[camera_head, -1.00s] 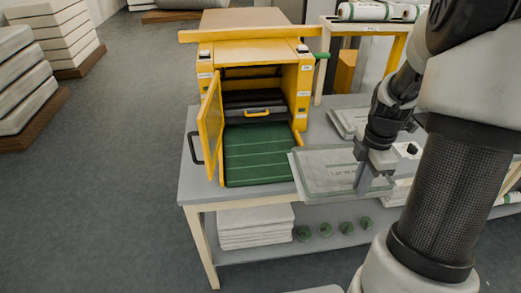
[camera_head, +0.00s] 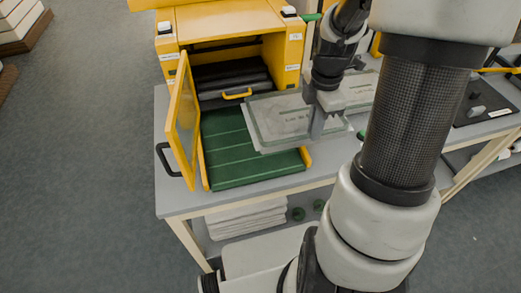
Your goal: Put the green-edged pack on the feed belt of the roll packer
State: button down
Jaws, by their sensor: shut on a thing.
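The green-edged pack (camera_head: 278,122) is a flat, clear-wrapped pack with a printed label and a green border. My gripper (camera_head: 317,122) is shut on its right part and holds it up, tilted slightly. The pack's left part overlaps the right side of the green feed belt (camera_head: 235,165) in the picture; how high it is above the belt I cannot tell exactly. The belt runs out of the front of the yellow roll packer (camera_head: 225,25). The packer's door (camera_head: 184,120) stands open at the left of the belt. My arm hides part of the table to the right.
A black drawer with a yellow handle (camera_head: 237,94) sits behind the belt. A yellow guide (camera_head: 305,157) edges the belt's right side. Another pack (camera_head: 358,88) lies behind my gripper. Stacked packs (camera_head: 245,219) are on the shelf below. The grey table (camera_head: 195,201) is bare in front.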

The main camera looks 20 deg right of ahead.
aim_at(265, 142)
jog(key=a, duration=1.3)
notch_tip(265, 142, down, 3)
jog(key=shift+w+a+r, duration=0.1)
jog(key=shift+a, duration=0.05)
notch_tip(265, 142, down, 4)
jog(key=shift+r+b, duration=0.25)
jog(key=shift+b, duration=0.2)
jog(key=shift+a+f, duration=0.25)
jog(key=shift+f, duration=0.15)
jog(key=shift+f+b, duration=0.45)
jog(key=shift+f, duration=0.15)
jog(key=c, duration=1.8)
grip_release()
jog(key=shift+c, duration=0.2)
